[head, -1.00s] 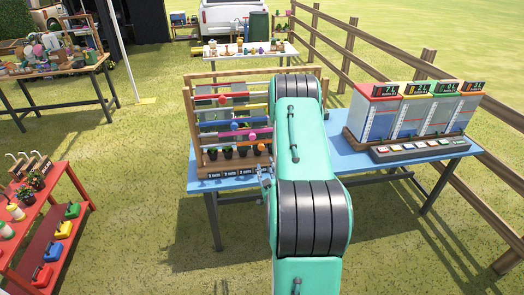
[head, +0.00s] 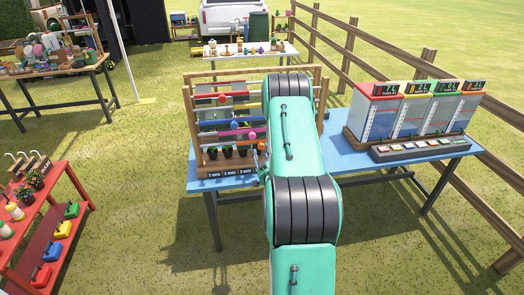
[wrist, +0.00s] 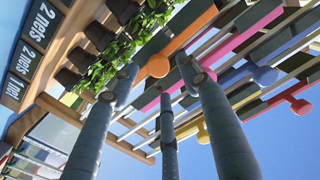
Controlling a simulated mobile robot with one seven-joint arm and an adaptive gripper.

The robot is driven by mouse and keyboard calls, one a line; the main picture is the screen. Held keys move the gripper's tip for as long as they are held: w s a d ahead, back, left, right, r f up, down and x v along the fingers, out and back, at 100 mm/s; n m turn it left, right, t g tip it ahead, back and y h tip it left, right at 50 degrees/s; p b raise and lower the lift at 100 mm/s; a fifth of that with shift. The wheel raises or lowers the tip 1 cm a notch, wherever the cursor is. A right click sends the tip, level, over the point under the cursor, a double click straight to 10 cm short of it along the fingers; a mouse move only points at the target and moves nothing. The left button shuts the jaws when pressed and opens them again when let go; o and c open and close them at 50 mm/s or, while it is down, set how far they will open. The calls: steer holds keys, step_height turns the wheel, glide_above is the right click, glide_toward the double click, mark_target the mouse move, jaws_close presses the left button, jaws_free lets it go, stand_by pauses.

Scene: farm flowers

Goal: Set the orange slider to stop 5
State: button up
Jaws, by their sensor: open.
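The orange slider shows in the wrist view as a bar with a round orange knob (wrist: 158,66), between my fingertips in the picture. My gripper (wrist: 160,82) has its three grey fingers spread, with nothing held. The knob looks a little beyond the tips; I cannot tell whether any finger touches it. In the head view my gripper (head: 260,163) is at the lower front of the slider rack (head: 190,125), partly hidden by my arm. The stop that the knob sits at cannot be read.
Potted plants (wrist: 125,40) stand close to my fingers. The rack stands on a blue table (head: 345,160), with a display unit (head: 410,115) at right.

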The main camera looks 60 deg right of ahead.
mark_target(261, 147)
steer(key=shift+x, duration=1.65)
jaws_close()
